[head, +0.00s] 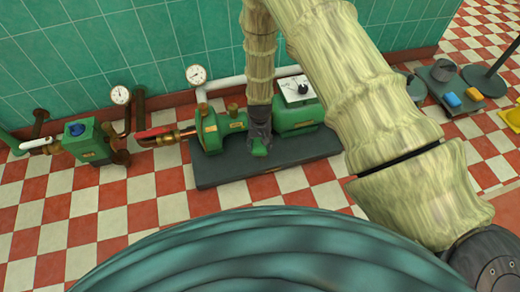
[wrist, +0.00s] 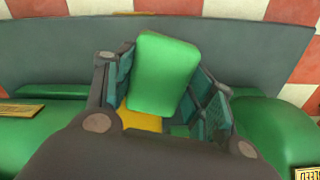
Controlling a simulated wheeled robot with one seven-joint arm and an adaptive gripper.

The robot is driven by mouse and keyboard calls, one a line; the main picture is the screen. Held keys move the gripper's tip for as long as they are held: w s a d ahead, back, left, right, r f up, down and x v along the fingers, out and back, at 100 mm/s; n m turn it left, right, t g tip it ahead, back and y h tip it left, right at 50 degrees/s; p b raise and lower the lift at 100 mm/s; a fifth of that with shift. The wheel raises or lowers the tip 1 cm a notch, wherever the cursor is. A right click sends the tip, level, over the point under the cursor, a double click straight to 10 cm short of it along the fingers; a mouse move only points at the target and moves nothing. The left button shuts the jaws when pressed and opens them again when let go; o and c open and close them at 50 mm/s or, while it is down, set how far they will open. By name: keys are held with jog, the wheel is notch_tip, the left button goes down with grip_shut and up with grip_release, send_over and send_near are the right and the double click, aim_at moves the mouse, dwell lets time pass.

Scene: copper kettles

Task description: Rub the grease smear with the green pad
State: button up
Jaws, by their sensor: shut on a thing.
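My gripper (head: 259,138) is over the middle of the green pump set (head: 210,133), between the pump and the motor housing. It is shut on the green pad (head: 259,148). In the wrist view, the green pad (wrist: 165,75) sits between the two fingers of my gripper (wrist: 162,85), slightly tilted. A yellow surface (wrist: 140,120) shows partly below the pad. I cannot make out the grease smear in either view; the pad, gripper or arm may hide it. I cannot tell whether the pad touches the pump set.
The pump set stands on a dark plinth (head: 215,175). Red-handled piping (head: 155,132), a gauge (head: 196,75) and a white-faced box (head: 297,90) are close by. A blue pad (head: 450,99) and a yellow pad (head: 474,94) lie at right. Checkered floor in front is clear.

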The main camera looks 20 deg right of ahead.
aim_at(260, 160)
jog(key=shift+f+b, duration=3.5)
jog(key=shift+f, duration=0.8)
jog(key=shift+d+f, duration=0.15)
jog(key=shift+d+b, duration=0.95)
jog(key=shift+d, duration=0.9)
jog(key=shift+f+b, duration=0.2)
jog(key=shift+b, duration=0.2)
jog(key=shift+s+a+r+p, duration=0.1)
jog(key=shift+a+r+p, duration=0.3)
jog(key=shift+a, duration=0.05)
jog(key=shift+a+f+p, duration=0.15)
jog(key=shift+a+p, duration=0.55)
jog(key=shift+a, duration=0.7)
notch_tip(260, 160, up, 2)
jog(key=shift+a+r+p, duration=0.15)
jog(key=shift+r+p, duration=0.05)
jog(key=shift+p, duration=0.6)
notch_tip(260, 160, up, 6)
jog(key=p, duration=0.5)
jog(key=shift+f, duration=0.25)
